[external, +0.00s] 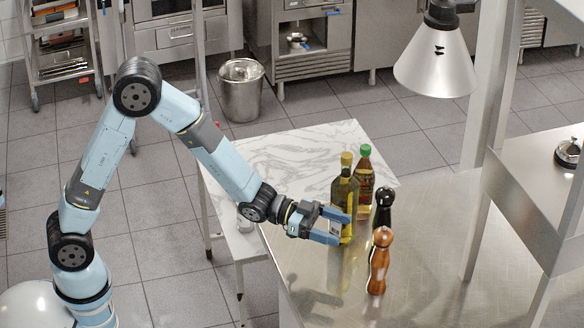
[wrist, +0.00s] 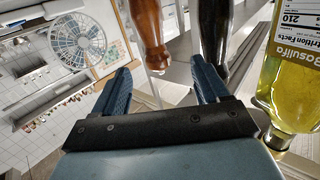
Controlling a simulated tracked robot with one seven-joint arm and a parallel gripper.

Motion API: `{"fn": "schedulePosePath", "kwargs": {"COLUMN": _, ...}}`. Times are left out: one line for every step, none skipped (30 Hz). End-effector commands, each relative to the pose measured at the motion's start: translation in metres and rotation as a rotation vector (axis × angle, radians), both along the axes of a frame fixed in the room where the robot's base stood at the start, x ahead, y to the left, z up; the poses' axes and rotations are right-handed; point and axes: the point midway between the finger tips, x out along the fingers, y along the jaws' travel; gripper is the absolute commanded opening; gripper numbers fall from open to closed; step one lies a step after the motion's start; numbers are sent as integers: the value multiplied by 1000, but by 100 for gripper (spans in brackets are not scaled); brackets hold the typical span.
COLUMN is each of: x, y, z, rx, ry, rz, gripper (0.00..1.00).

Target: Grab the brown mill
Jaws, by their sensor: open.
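The brown mill (external: 379,262) stands upright on the metal counter, to the right of and nearer the camera than my gripper (external: 334,227). In the wrist view the brown mill (wrist: 148,32) shows beyond the fingertips of my gripper (wrist: 163,84), partly cut off by the top edge. My gripper is open, with nothing between its fingers. It points right toward the mills, close beside the oil bottle (external: 343,193). The black mill (external: 385,208) stands just behind the brown one. It also shows in the wrist view (wrist: 215,40), ahead of the right finger.
The oil bottle fills the right edge of the wrist view (wrist: 288,75). A green-capped bottle (external: 365,178) stands behind it. A marble-patterned table (external: 290,150) adjoins the metal counter (external: 440,260). A lamp (external: 436,65) hangs above the counter's back. The counter right of the mills is clear.

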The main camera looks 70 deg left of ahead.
Motion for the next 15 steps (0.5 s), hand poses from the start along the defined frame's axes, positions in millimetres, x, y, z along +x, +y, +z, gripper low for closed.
{"fn": "schedulePosePath", "kwargs": {"x": 2, "y": -5, "z": -7, "rx": -23, "ry": -6, "rz": -21, "gripper": 74}}
{"fn": "schedulePosePath", "kwargs": {"x": 2, "y": -8, "z": -10, "rx": -35, "ry": -11, "rz": -31, "gripper": 74}}
{"fn": "schedulePosePath", "kwargs": {"x": 2, "y": -11, "z": -12, "rx": -50, "ry": -17, "rz": -44, "gripper": 74}}
{"fn": "schedulePosePath", "kwargs": {"x": 2, "y": -13, "z": -14, "rx": -57, "ry": -19, "rz": -51, "gripper": 74}}
{"fn": "schedulePosePath", "kwargs": {"x": 2, "y": -14, "z": -15, "rx": -65, "ry": -23, "rz": -58, "gripper": 74}}
{"fn": "schedulePosePath", "kwargs": {"x": 2, "y": -16, "z": -16, "rx": -72, "ry": -25, "rz": -63, "gripper": 74}}
{"fn": "schedulePosePath", "kwargs": {"x": 3, "y": -17, "z": -16, "rx": -77, "ry": -27, "rz": -67, "gripper": 74}}
{"fn": "schedulePosePath", "kwargs": {"x": 4, "y": -18, "z": -17, "rx": -79, "ry": -28, "rz": -69, "gripper": 74}}
{"fn": "schedulePosePath", "kwargs": {"x": 6, "y": -21, "z": -17, "rx": -81, "ry": -30, "rz": -71, "gripper": 74}}
{"fn": "schedulePosePath", "kwargs": {"x": 8, "y": -23, "z": -17, "rx": -81, "ry": -30, "rz": -72, "gripper": 74}}
{"fn": "schedulePosePath", "kwargs": {"x": 10, "y": -26, "z": -17, "rx": -81, "ry": -30, "rz": -72, "gripper": 74}}
{"fn": "schedulePosePath", "kwargs": {"x": 14, "y": -30, "z": -17, "rx": -81, "ry": -30, "rz": -73, "gripper": 74}}
{"fn": "schedulePosePath", "kwargs": {"x": 18, "y": -34, "z": -17, "rx": -82, "ry": -31, "rz": -72, "gripper": 74}}
{"fn": "schedulePosePath", "kwargs": {"x": 22, "y": -37, "z": -17, "rx": -82, "ry": -31, "rz": -72, "gripper": 74}}
{"fn": "schedulePosePath", "kwargs": {"x": 27, "y": -42, "z": -17, "rx": -82, "ry": -30, "rz": -71, "gripper": 74}}
